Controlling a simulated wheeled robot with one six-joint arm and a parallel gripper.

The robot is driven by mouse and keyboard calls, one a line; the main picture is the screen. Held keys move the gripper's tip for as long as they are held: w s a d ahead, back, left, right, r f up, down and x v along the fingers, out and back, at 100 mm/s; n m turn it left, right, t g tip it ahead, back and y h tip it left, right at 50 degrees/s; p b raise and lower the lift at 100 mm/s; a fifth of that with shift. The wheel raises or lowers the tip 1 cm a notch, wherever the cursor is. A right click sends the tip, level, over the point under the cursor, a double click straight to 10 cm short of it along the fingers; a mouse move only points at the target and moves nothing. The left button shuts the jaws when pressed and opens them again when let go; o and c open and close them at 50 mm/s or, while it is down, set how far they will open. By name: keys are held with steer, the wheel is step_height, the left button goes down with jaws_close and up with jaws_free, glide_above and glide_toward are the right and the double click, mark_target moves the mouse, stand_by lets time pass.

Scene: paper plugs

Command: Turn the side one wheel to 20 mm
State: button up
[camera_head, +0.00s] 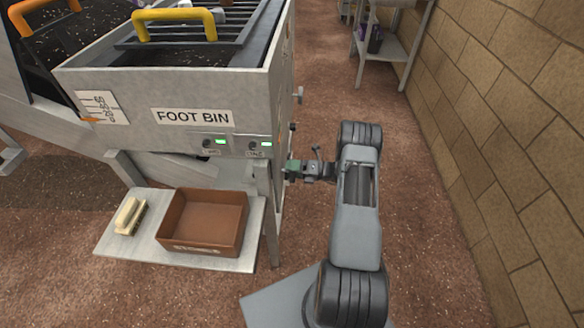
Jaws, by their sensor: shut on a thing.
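The grey metal machine with a "FOOT BIN" label (192,117) stands at the left. My gripper (291,171) is at the lower right side of this machine, level with a point just below its front panel. It is shut on a small part at the machine's side, which appears to be the side one wheel; its shape and its markings are mostly hidden by the jaws. A white scale plate (97,105) with an orange pointer (89,120) is on the machine's front left. Its figures are too small to read.
Two green-lit displays (221,142) are on the front. A brown tray (203,194) and a brush (130,215) rest on the low shelf (112,241).

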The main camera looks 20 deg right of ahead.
steer(key=shift+f+m+p, duration=0.1)
steer(key=shift+m+p, duration=0.35)
steer(key=shift+m, duration=1.95)
steer(key=o, duration=0.6)
steer(key=v, duration=1.4)
steer(key=shift+a, duration=0.1)
